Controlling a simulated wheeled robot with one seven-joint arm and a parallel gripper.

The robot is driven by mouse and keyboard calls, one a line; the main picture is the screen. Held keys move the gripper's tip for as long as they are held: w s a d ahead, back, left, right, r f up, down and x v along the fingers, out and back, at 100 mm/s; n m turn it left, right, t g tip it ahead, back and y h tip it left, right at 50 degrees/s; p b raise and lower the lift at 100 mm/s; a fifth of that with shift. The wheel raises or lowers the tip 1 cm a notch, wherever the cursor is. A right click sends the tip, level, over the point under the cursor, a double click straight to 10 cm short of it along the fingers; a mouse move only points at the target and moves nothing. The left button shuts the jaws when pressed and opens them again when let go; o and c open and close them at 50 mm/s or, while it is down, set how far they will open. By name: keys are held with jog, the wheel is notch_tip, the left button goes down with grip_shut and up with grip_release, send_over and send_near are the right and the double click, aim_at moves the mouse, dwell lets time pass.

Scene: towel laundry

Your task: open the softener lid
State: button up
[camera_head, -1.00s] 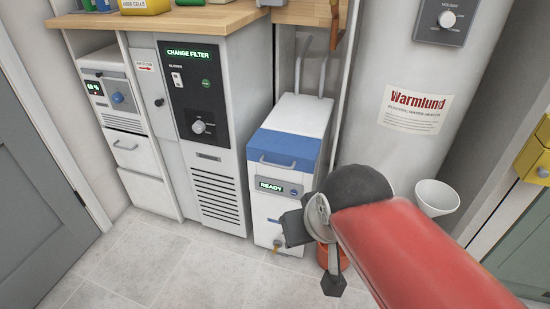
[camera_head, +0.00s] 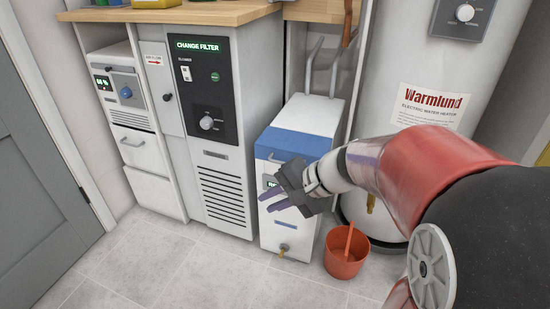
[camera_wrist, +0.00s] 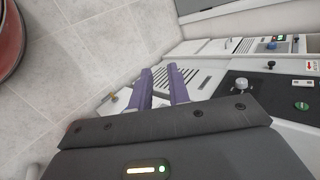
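The softener is a tall white box (camera_head: 295,225) with a blue lid band (camera_head: 288,146) across its upper front and a handle on the band. The lid looks shut in the head view. My gripper (camera_head: 266,201) is in front of the softener's front face, below the blue band, and covers most of its display. I cannot tell whether it touches the box. In the wrist view its two purple fingers (camera_wrist: 160,75) stand apart with nothing visible held between them. The lid cannot be made out in the wrist view.
A cabinet marked CHANGE FILTER (camera_head: 204,85) stands close on the left. A Warmlund water heater (camera_head: 395,75) stands on the right. An orange bucket (camera_head: 344,262) is on the floor at the softener's right front. The tiled floor (camera_head: 190,275) in front is clear.

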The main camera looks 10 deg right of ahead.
jog(key=w+d+f+m+t+y+b, duration=0.1)
jog(key=w+d+f+m+t+y, duration=0.15)
jog(key=w+d+m+t, duration=0.4)
jog(key=m+t+h+b, duration=0.1)
jog(key=m+h, duration=0.1)
jog(key=m, duration=0.1)
send_near(292, 152)
jog(key=a+f, duration=0.3)
jog(key=a, duration=0.1)
jog(key=x, duration=0.7)
jog(key=shift+r+b, duration=0.1)
jog(key=shift+b, duration=0.2)
jog(key=shift+c, duration=0.5)
grip_shut()
jog(key=shift+a, duration=0.1)
